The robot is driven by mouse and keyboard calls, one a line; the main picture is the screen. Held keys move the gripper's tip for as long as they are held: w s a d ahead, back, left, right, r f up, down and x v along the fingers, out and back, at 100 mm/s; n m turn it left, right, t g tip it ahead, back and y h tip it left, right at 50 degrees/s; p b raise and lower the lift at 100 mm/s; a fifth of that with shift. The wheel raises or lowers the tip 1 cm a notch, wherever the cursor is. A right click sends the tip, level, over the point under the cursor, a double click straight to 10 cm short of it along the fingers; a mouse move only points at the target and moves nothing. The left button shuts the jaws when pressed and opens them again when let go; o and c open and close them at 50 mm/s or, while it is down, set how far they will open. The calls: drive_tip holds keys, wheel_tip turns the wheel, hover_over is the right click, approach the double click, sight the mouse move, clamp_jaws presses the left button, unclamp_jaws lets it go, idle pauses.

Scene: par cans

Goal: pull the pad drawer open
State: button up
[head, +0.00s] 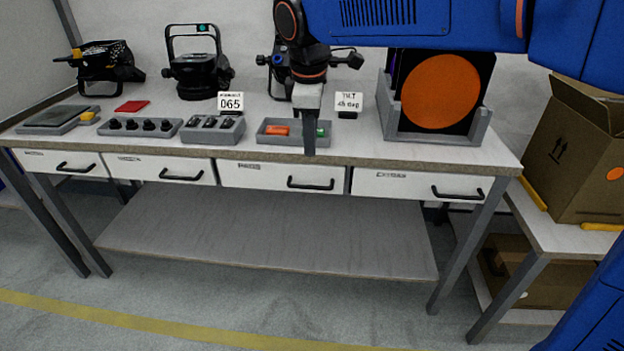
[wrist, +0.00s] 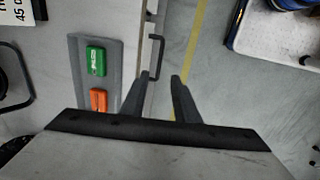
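Four white drawers sit under the bench top, all looking shut, each with a black bar handle and a small label hard to read. The third drawer from the left (head: 262,177) has its handle (head: 311,184) below and just right of my gripper (head: 309,153). In the wrist view a black drawer handle (wrist: 161,48) stands off the drawer front, above the fingertips in the picture. My gripper (wrist: 162,76) points down at the bench's front edge, its two fingers apart with nothing between them. The handle is outside the fingers, and I see no contact.
A grey tray (head: 265,139) with an orange block (head: 277,130) and a green block (head: 321,131) lies beside my gripper on the bench. A grey stand (head: 388,112) with an orange disc is to its right. The floor in front (head: 230,310) is clear.

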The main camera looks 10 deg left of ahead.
sight(312, 186)
drive_tip(key=w+f, duration=0.1)
drive_tip(key=f, duration=0.8)
drive_tip(key=w+f, duration=0.1)
drive_tip(key=f, duration=0.3)
drive_tip(key=shift+w+f, duration=0.3)
drive_tip(key=shift+f, duration=0.05)
drive_tip(key=shift+c, duration=0.3)
clamp_jaws()
